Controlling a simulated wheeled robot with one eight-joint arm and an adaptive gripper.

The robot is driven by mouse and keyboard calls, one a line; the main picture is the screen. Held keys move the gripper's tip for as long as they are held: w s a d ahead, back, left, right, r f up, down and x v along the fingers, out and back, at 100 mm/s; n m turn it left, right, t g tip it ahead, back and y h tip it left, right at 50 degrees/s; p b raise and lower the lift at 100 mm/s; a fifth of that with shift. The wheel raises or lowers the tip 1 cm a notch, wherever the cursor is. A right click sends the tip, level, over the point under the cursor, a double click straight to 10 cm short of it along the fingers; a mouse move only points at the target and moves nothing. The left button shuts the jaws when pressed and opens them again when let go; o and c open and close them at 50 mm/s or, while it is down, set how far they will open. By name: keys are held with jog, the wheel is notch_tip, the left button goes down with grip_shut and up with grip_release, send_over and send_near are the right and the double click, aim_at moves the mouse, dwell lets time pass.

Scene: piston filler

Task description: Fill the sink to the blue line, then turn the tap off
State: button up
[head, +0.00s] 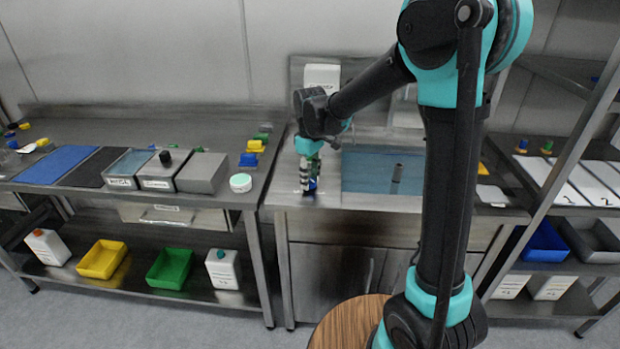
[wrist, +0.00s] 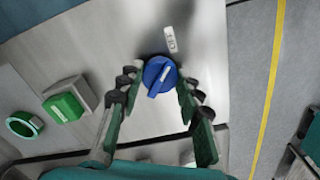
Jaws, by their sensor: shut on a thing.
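A blue tap knob (wrist: 158,76) with a pale pointer mark sits on the steel counter in the wrist view. A small white label (wrist: 170,39) is beside it; its text is not clearly readable. My gripper (wrist: 160,84) is shut on the knob, one finger on each side. In the head view my gripper (head: 309,184) points down at the counter left of the sink, mostly hiding the knob. I cannot make out the blue line or the exact level.
A steel bench (head: 100,202) on the left holds mats, metal boxes and a round white-green tub (head: 240,183). A green block (wrist: 69,106) and a green ring (wrist: 24,125) show in the wrist view. A shelf rack stands right. A wooden round top (head: 340,325) is in front.

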jog(key=o, duration=1.2)
jog(key=shift+c, duration=0.2)
notch_tip(320, 180, up, 12)
